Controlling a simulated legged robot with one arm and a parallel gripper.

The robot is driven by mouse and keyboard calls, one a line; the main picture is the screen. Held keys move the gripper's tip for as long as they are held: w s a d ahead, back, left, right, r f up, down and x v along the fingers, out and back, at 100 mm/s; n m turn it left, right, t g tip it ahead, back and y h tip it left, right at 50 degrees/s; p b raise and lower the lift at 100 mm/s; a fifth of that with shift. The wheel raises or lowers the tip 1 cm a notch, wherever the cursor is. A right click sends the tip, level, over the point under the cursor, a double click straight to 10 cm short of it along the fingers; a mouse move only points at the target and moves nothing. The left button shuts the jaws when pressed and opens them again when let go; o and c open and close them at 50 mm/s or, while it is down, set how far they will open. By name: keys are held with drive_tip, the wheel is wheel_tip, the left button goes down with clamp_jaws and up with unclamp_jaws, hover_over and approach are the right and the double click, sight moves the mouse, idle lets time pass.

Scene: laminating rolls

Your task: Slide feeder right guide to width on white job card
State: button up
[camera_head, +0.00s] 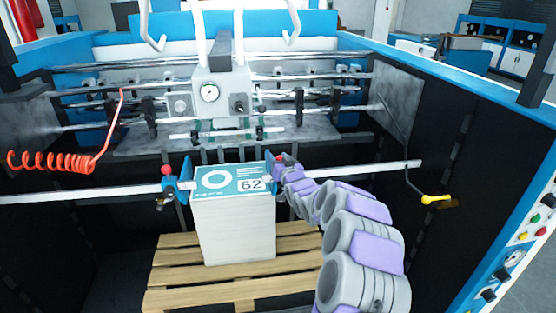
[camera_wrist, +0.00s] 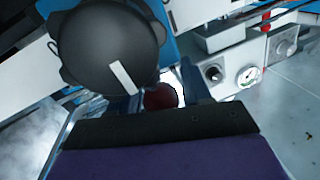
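The right guide (camera_head: 283,176) is a blue clamp with a red knob on the silver crossbar, at the right edge of the paper stack (camera_head: 235,228). The left guide (camera_head: 176,186), also blue with a red knob, stands at the stack's left edge. A white job card (camera_head: 251,185) reading "62" lies on the stack's teal top sheet. My gripper (camera_head: 279,180) is at the right guide, its fingers mostly hidden in the head view. In the wrist view, a dark red knob (camera_wrist: 161,96) sits between my fingers (camera_wrist: 166,93). I cannot tell whether they grip it.
The crossbar (camera_head: 350,170) runs across the feeder, with bare length to the right. The feeder head (camera_head: 222,92) with its gauge stands behind the stack. A wooden pallet (camera_head: 170,272) bears the stack. A yellow-tipped handle (camera_head: 437,200) is at right. A black round part (camera_wrist: 108,43) looms close in the wrist view.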

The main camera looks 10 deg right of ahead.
clamp_jaws()
idle(0.3)
drive_tip(key=shift+d+p, duration=0.65)
drive_tip(key=shift+d, duration=0.5)
drive_tip(key=shift+o, duration=1.3)
unclamp_jaws()
drive_tip(key=shift+s, duration=0.15)
drive_tip(key=s+d, duration=0.3)
drive_tip(key=s, duration=1.3)
drive_tip(key=shift+s+d+p, duration=0.2)
drive_tip(key=shift+s+p, duration=0.15)
drive_tip(key=shift+p, duration=0.05)
